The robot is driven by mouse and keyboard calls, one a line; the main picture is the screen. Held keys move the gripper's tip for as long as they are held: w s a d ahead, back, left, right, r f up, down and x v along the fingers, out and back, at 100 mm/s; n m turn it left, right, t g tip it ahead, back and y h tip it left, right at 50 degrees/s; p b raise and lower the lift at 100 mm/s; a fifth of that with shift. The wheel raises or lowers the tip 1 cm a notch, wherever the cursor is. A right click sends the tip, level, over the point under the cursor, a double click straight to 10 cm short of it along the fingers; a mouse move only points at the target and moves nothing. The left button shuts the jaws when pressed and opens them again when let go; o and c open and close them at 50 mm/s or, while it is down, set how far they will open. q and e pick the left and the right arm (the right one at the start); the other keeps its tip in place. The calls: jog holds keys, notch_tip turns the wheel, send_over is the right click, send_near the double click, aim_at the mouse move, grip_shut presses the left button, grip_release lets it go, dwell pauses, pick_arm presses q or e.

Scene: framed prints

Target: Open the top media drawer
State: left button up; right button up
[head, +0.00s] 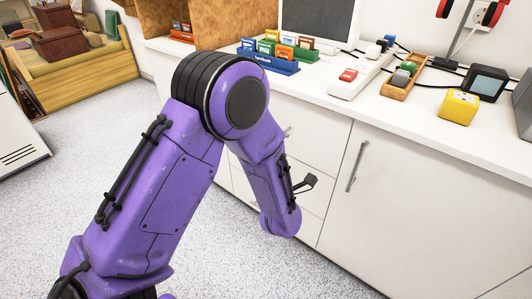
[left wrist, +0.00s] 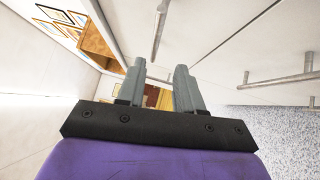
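A white cabinet under the counter has a stack of drawers. The top drawer front (head: 310,118) shows in the head view, partly hidden behind my purple left arm, and looks closed. A bar handle (head: 287,131) shows beside the arm. In the left wrist view, white fronts fill the upper right, with one bar handle (left wrist: 160,30) ahead of the fingers and another handle (left wrist: 282,78) at the right. I cannot tell which drawer each belongs to. My left gripper (left wrist: 160,80) is open and empty, its two grey fingers apart. My arm hides it in the head view. My right gripper is out of view.
A cabinet door with a vertical handle (head: 357,167) is right of the drawers. The white counter (head: 410,118) carries a blue rack (head: 270,62), a wooden tray (head: 400,82), a yellow box (head: 458,107) and a monitor (head: 318,20). Speckled floor (head: 80,130) lies open at left.

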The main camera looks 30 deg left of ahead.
pick_arm(q)
jog(key=shift+n, duration=0.4)
jog(key=x, duration=0.3)
jog(key=b+x, duration=0.1)
jog(key=x, duration=0.6)
jog(key=shift+w+a+r, duration=0.2)
jog(key=shift+a+r, duration=0.1)
jog(key=shift+r, duration=0.1)
grip_shut()
